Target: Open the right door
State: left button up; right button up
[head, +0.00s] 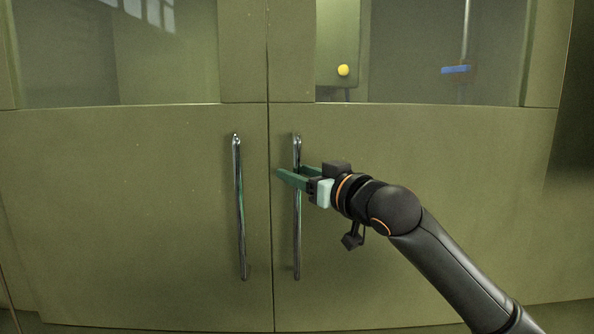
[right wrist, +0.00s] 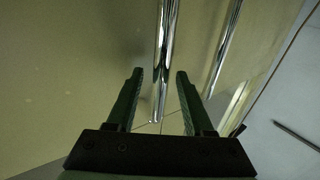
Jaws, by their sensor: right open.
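The right door (head: 450,160) of the olive-green cabinet is shut, flush with the left door along the centre seam. Its long vertical chrome handle (head: 297,240) stands just right of that seam. My right gripper (head: 291,171), with green fingers, is open at the upper-middle part of this handle and partly covers it. In the right wrist view, a chrome bar (right wrist: 164,50) runs between the two open fingers (right wrist: 160,75), with a gap on each side. Whether the fingers touch it cannot be told. My left gripper is not in view.
The left door (head: 110,200) is shut and has a matching chrome handle (head: 239,210) close by. Windows above show a yellow knob (head: 343,70) and a blue item (head: 456,69). A second chrome bar (right wrist: 222,45) shows right of the fingers in the wrist view.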

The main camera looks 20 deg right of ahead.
jog(key=shift+w+a, duration=0.1)
jog(key=shift+w, duration=0.25)
grip_shut()
dwell(1.3)
